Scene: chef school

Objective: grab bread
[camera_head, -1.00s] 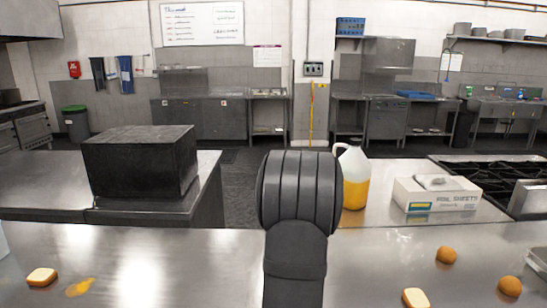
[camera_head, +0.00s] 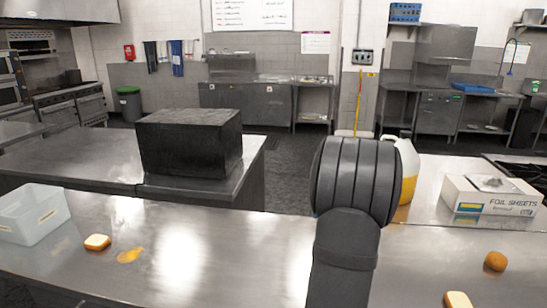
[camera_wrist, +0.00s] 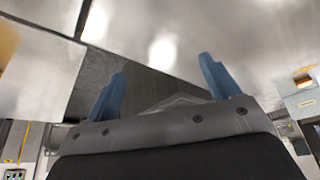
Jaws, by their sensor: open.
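A slice of bread (camera_head: 97,242) with a brown crust lies on the steel counter at the left in the head view. A second bread slice (camera_head: 458,300) lies at the bottom right, partly cut off by the frame edge. My gripper (camera_wrist: 160,88) shows in the wrist view with two blue fingers spread apart and nothing between them. In the head view only my dark arm shows, in the middle, and the gripper is hidden. I cannot tell exactly how far the gripper is from either slice.
A clear plastic container (camera_head: 32,214) stands left of the left slice. A round brown bun (camera_head: 495,261) sits at the right. A jug (camera_head: 408,172), a foil box (camera_head: 492,195) and a black box (camera_head: 190,142) stand farther back.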

